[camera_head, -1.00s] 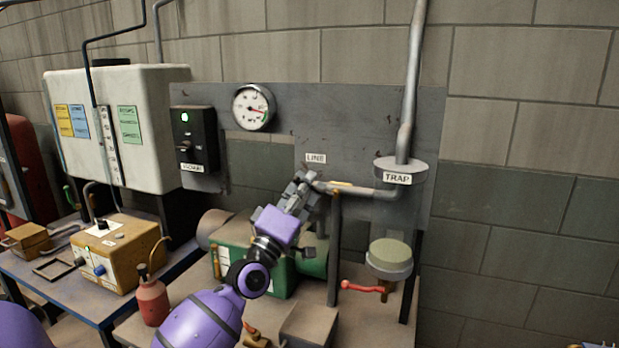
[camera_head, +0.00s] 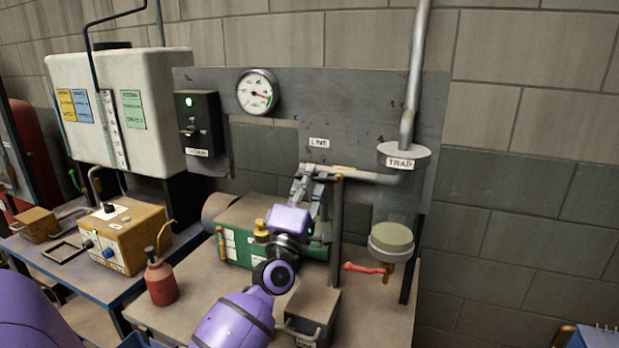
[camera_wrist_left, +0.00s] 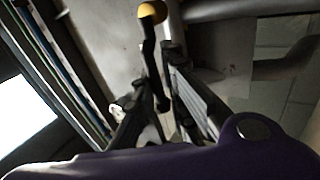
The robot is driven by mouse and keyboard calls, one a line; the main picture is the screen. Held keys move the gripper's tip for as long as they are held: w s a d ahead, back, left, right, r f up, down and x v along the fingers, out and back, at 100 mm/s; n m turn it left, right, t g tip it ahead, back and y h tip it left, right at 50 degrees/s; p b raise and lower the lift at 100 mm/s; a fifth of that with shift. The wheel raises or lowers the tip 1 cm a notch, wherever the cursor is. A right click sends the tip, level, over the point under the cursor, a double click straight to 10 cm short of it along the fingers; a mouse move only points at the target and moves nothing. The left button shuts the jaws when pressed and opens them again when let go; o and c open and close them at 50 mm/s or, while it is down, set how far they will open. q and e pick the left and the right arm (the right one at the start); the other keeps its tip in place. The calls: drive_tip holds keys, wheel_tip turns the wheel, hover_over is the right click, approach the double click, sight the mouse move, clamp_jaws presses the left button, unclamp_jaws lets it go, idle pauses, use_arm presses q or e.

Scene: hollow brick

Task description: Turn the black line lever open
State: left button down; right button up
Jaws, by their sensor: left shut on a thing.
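The black line lever (camera_wrist_left: 150,60) hangs down from a yellow hub (camera_wrist_left: 152,12) on the pipe in the left wrist view. Its lower end lies between the fingers of my left gripper (camera_wrist_left: 162,98), which is shut on it. In the head view my left gripper (camera_head: 307,183) is just below the grey horizontal pipe (camera_head: 372,175), under the LINE label (camera_head: 319,142). The fingers hide most of the lever there, so its exact angle is hard to tell. My right gripper is not in view.
A round gauge (camera_head: 257,92) and a black switch box (camera_head: 199,125) are on the grey panel (camera_head: 360,110). The TRAP fitting (camera_head: 404,154) is right of the gripper. A green pump (camera_head: 245,240) and red handle (camera_head: 365,268) are below. A red bottle (camera_head: 160,280) stands left.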

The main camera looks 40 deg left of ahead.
use_arm(q)
drive_tip(key=shift+f, duration=0.2)
drive_tip(key=c, duration=1.9)
unclamp_jaws()
drive_tip(key=shift+o, duration=0.3)
drive_tip(key=shift+s+r, duration=0.1)
drive_tip(key=shift+r, duration=0.05)
drive_tip(key=v, duration=1.2)
